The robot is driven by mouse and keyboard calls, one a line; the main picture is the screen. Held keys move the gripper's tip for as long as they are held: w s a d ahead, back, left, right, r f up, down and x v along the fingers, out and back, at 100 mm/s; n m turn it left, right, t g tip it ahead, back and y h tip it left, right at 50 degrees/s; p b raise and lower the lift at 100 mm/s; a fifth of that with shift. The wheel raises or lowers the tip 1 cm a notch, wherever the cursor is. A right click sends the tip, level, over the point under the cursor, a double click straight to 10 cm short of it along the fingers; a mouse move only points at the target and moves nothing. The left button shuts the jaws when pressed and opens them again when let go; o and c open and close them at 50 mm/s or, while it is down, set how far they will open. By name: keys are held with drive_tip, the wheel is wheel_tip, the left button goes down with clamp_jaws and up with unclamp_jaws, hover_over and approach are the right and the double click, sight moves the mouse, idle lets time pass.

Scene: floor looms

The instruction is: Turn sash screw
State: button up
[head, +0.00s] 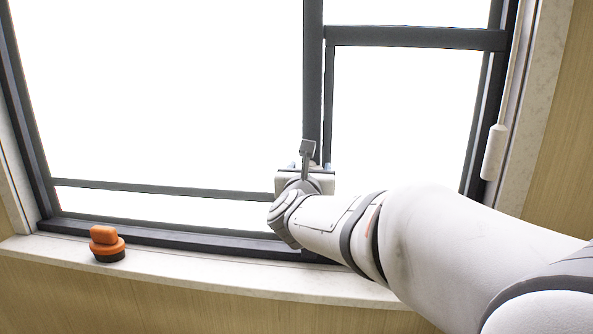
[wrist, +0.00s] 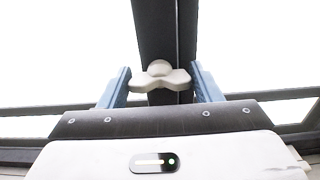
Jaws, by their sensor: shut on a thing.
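The sash screw (wrist: 159,77) is a pale wing-shaped knob with a rounded centre on the dark vertical window bar (wrist: 163,32). In the wrist view it sits between the two blue fingers of my gripper (wrist: 160,84), which is shut on its wings. The wings lie roughly level across the bar. In the head view my gripper (head: 308,167) is at the lower part of the same bar (head: 313,80), and my wrist hides the screw there.
An orange-and-black knobbed object (head: 106,242) stands on the pale window sill (head: 190,271) at the left. A white pull (head: 495,152) hangs on a cord by the right frame. A dark horizontal rail (head: 180,190) crosses the window's lower left.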

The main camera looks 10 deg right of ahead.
drive_tip(key=shift+c, duration=0.6)
drive_tip(key=shift+f+n+b, duration=0.15)
drive_tip(key=shift+n+b, duration=0.3)
drive_tip(key=shift+n, duration=0.15)
drive_tip(key=shift+n+b, duration=0.4)
drive_tip(key=shift+n, duration=1.3)
drive_tip(key=o, duration=1)
